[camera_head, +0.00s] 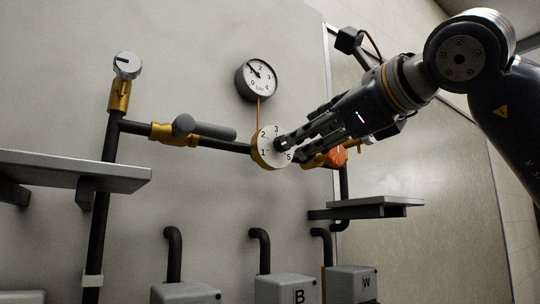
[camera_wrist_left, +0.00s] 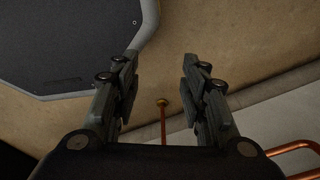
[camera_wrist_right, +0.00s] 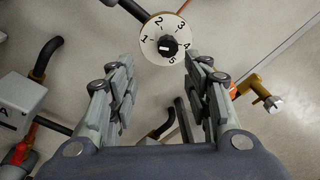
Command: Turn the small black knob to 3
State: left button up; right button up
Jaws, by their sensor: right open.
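The small black knob (camera_wrist_right: 169,46) sits at the centre of a round white dial (camera_wrist_right: 153,50) numbered 1 to 5. A light mark shows on the knob, but I cannot tell surely which number it points to. In the head view the dial (camera_head: 263,155) is on the wall pipe, and my right gripper (camera_head: 290,150) reaches it from the right, partly hiding the knob. In the right wrist view my right gripper is open, with the knob ahead between and beyond its fingertips. I cannot tell whether it touches. My left gripper (camera_wrist_left: 160,62) is open and empty, away from the dial.
A pressure gauge (camera_head: 259,78) hangs above the dial. A grey-handled valve (camera_head: 205,129) is left of it, and an orange-red knob (camera_head: 337,156) is just right, behind my gripper. Shelves (camera_head: 75,174) and (camera_head: 370,204) flank the pipe. Labelled grey boxes (camera_head: 286,288) stand below.

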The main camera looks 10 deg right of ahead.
aim_at(286, 143)
jog(key=p+x, duration=0.1)
jog(key=x, duration=0.1)
jog(key=p+x, duration=0.2)
jog(key=x, duration=0.1)
jog(key=r+p+x, duration=0.1)
jog(key=x, duration=0.2)
jog(key=shift+w+d, duration=0.3)
jog(key=shift+w, duration=0.15)
jog(key=c, duration=0.7)
pick_arm(q)
jog(key=s+r, duration=0.1)
jog(key=r, duration=0.1)
jog(key=s+r, duration=0.2)
jog(key=shift+s+r, duration=0.15)
jog(key=shift+r, duration=0.05)
pick_arm(e)
jog(key=c, duration=0.4)
